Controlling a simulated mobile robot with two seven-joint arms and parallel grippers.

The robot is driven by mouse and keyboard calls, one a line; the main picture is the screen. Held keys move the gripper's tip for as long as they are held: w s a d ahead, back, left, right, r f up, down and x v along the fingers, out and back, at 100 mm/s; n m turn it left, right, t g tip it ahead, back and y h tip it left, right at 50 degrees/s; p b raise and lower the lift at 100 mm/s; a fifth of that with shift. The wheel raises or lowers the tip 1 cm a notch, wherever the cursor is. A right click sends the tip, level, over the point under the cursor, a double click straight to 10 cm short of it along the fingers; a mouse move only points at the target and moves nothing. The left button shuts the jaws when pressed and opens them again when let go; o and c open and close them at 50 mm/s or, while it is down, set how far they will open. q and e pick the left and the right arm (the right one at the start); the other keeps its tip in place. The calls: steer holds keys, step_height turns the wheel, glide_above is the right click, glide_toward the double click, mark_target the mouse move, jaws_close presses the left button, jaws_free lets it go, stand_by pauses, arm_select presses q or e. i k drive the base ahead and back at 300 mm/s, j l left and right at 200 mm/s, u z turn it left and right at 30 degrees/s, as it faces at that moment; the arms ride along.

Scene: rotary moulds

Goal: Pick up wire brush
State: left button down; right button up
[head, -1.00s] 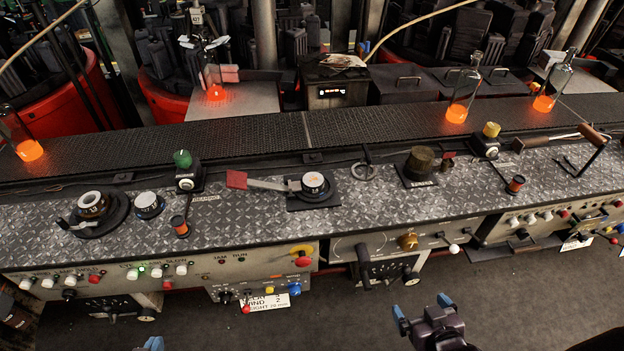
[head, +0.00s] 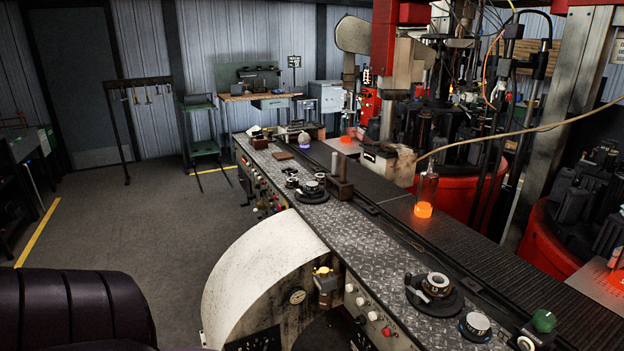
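I cannot make out a wire brush in the head view. The long tread-plate bench (head: 372,236) runs from the lower right to the back centre. Several small items lie at its far end, among them a flat brown block (head: 283,155), too small to identify surely. Neither of my grippers is in view.
A glowing bottle (head: 425,192) stands on the dark conveyor (head: 470,230) behind the bench. A pale curved housing (head: 255,262) juts out in front. A workbench (head: 260,95), green cart (head: 199,115) and tool rack (head: 137,83) stand at the back. Grey floor (head: 150,215) at left is open.

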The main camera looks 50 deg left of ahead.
mark_target(344, 160)
steer(key=u, duration=1.55)
steer(key=z, duration=1.65)
steer(key=u, duration=1.7)
steer(key=j+u, duration=0.25)
steer(key=u, duration=0.2)
